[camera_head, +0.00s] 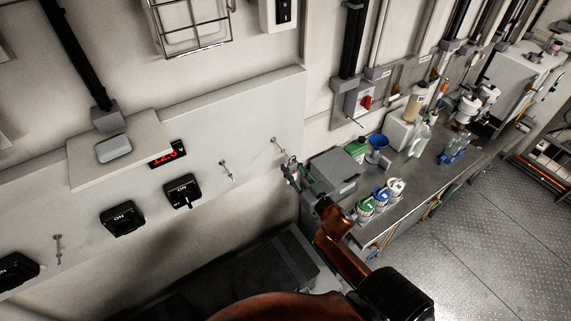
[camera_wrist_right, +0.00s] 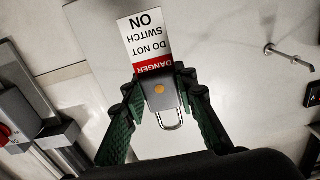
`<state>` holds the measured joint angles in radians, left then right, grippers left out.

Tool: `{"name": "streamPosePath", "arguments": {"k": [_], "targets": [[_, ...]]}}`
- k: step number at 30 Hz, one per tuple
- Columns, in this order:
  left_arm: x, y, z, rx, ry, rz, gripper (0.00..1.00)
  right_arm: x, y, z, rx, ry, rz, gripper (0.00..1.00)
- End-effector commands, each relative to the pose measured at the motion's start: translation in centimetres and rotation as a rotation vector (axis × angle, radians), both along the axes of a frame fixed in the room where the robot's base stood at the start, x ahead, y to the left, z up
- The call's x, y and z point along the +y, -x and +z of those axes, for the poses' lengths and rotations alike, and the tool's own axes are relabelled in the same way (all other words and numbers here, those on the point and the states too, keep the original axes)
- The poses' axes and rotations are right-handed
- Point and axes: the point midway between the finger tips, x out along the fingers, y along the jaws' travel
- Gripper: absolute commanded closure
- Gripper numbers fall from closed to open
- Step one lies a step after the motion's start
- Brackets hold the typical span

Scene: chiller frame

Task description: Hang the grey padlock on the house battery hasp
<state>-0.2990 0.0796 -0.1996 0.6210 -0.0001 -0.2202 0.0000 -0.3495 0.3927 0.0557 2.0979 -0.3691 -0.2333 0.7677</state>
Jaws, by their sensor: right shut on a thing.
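My right gripper (camera_head: 293,177) is up at the panel's right end, close to a metal peg (camera_head: 279,147). In the right wrist view the gripper (camera_wrist_right: 160,85) is shut on the grey padlock (camera_wrist_right: 160,96), which has an orange dot and a bright shackle pointing down in the picture. A red and white danger tag (camera_wrist_right: 145,42) shows just beyond the padlock; I cannot tell whether it is joined to it. Black rotary switches (camera_head: 182,190) and (camera_head: 123,218) sit on the panel. I cannot make out which fitting is the house battery hasp. My left gripper is not in view.
Another peg (camera_head: 226,170) stands out left of the gripper; a peg also shows in the wrist view (camera_wrist_right: 290,58). A grey box (camera_head: 335,172), cups and bottles crowd the bench (camera_head: 425,178) at right. A red-knobbed switch (camera_head: 366,102) is on the wall.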

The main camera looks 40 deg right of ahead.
Motion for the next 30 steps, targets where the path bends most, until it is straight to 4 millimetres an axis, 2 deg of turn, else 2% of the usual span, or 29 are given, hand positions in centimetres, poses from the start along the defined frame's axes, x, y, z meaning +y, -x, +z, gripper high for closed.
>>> {"name": "streamPosePath", "arguments": {"k": [1,6,12,15,21,30], "targets": [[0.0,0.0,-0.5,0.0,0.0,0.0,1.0,0.1,1.5,-0.3,0.002,-0.002,-0.001,1.0],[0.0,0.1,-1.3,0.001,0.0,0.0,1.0,0.7,5.9,-0.3,0.002,-0.001,-0.001,1.0],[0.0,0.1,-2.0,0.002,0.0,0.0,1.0,1.1,10.0,-0.2,0.001,0.0,-0.001,1.0],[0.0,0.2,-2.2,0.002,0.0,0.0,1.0,1.2,11.3,-0.1,0.001,-0.001,-0.001,1.0],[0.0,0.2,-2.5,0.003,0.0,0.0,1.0,1.4,12.9,0.0,0.0,0.001,0.0,1.0],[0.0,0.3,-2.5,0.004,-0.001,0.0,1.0,1.5,13.2,0.1,-0.002,0.001,0.001,1.0]]}}
